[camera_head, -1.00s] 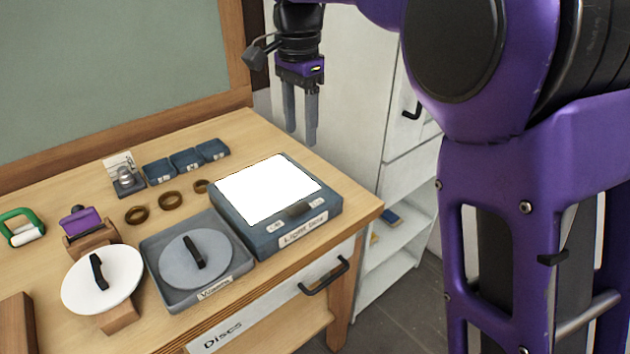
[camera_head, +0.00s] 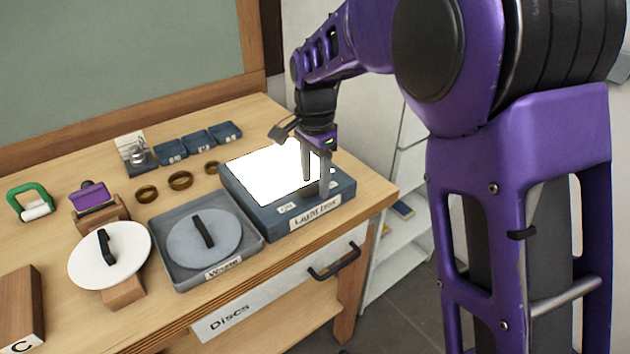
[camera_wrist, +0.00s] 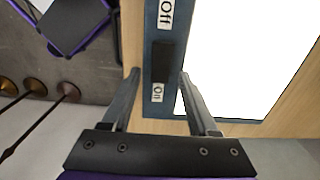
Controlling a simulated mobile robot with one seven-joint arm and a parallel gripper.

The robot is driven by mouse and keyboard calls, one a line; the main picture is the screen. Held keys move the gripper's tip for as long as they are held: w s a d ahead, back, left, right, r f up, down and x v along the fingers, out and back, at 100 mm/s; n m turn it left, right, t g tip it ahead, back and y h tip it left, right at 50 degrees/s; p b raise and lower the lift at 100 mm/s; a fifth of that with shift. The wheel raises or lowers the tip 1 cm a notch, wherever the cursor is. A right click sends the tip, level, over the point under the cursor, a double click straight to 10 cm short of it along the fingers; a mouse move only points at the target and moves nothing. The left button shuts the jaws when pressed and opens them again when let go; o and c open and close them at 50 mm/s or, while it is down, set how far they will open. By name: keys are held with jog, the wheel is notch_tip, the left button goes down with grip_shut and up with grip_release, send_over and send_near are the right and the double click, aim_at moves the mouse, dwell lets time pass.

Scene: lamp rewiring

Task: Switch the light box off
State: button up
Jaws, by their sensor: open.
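The light box (camera_head: 343,191) is a dark blue box at the right of the table, and its white top panel (camera_head: 262,176) glows. Its front strip shows in the wrist view (camera_wrist: 152,120). There a black switch (camera_wrist: 162,62) sits between an "Off" label (camera_wrist: 166,12) and an "On" label (camera_wrist: 158,93), close to "On". My gripper (camera_head: 316,188) is open and empty, pointing down over the front of the box. In the wrist view my fingertips (camera_wrist: 158,73) lie on either side of the switch in the picture. I cannot tell whether they touch it.
A grey waste tray (camera_head: 160,262) with a grey handled disc (camera_head: 205,241) stands left of the box. A white handled disc (camera_head: 130,262), several brass rings (camera_head: 180,180) and small blue bins (camera_head: 197,140) are farther left and back. A drawer handle (camera_head: 335,262) protrudes below.

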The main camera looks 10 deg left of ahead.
jog(key=shift+f, duration=0.2)
grip_shut()
dwell(0.3)
jog(key=shift+s+a+t+h, duration=0.2)
jog(key=shift+s+t+h, duration=0.05)
jog(key=shift+t+h, duration=0.15)
jog(key=shift+s+a+t+h+b, duration=0.15)
jog(key=shift+t+h+b, duration=0.35)
jog(key=shift+t, duration=0.2)
jog(key=shift+r+t+h+b, duration=0.2)
jog(key=shift+t+h+b, duration=0.2)
jog(key=shift+t, duration=0.1)
